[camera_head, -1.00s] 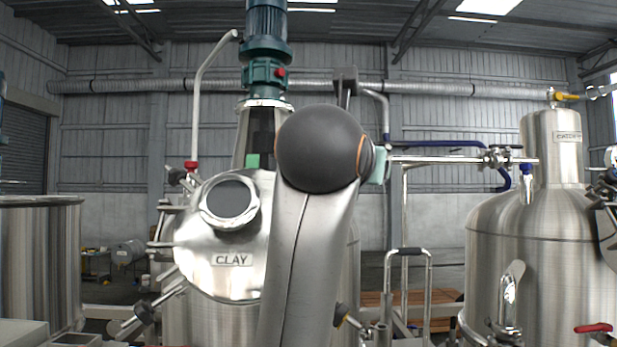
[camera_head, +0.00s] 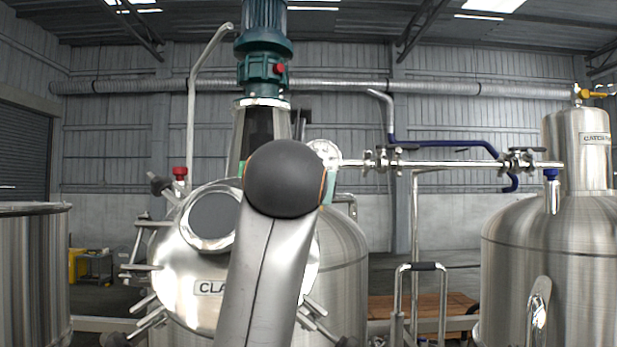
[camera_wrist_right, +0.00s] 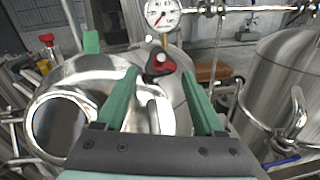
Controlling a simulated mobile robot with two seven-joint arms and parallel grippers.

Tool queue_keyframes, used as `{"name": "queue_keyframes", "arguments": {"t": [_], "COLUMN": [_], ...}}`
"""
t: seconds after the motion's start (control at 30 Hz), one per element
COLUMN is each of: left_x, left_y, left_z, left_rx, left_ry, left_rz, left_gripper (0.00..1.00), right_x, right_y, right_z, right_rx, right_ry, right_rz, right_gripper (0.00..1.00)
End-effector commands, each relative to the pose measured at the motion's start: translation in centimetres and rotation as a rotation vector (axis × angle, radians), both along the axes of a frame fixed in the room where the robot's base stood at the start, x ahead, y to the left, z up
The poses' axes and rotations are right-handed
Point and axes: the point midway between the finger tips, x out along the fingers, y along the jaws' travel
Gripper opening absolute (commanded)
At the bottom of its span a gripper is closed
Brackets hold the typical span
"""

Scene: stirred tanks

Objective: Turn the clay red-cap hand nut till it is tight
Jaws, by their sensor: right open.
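In the right wrist view a dark hand nut with a red cap (camera_wrist_right: 160,63) sits at the edge of the clay tank's shiny lid. My right gripper (camera_wrist_right: 160,76) is open, with its two green fingers on either side of the nut in the picture. I cannot tell whether the nut is between them in depth; no contact shows. In the head view the clay tank lid (camera_head: 180,265), with its round window and partly covered label, is behind my right arm. That arm hides the nut and most of the gripper there. My left gripper is not in view.
A dial gauge (camera_wrist_right: 161,13) and a horizontal pipe with valves (camera_head: 440,164) are beyond the gripper. A red-topped pipe fitting (camera_head: 180,174) is left of the lid. Other clamps (camera_head: 140,268) stick out around the lid. Another steel tank (camera_head: 555,265) stands at the right.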

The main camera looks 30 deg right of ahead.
Motion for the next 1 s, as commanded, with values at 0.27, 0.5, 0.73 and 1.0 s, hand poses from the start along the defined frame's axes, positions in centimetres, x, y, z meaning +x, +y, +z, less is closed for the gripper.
{"name": "queue_keyframes", "arguments": {"t": [0.27, 0.5, 0.73, 1.0], "left_x": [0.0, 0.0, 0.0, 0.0], "left_y": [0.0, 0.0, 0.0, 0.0], "left_z": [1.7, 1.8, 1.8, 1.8], "left_rx": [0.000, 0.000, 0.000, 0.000], "left_ry": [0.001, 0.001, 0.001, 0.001], "left_rz": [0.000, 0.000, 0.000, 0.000], "left_gripper": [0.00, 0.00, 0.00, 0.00], "right_x": [3.5, 4.3, 4.2, 4.2], "right_y": [-2.7, -3.3, -3.2, -3.2], "right_z": [0.1, 0.0, 0.0, 0.0], "right_rx": [-0.002, 0.000, 0.000, 0.000], "right_ry": [0.002, 0.000, 0.000, 0.000], "right_rz": [-0.002, 0.000, 0.000, 0.000], "right_gripper": [0.70, 0.70, 0.66, 0.36]}}
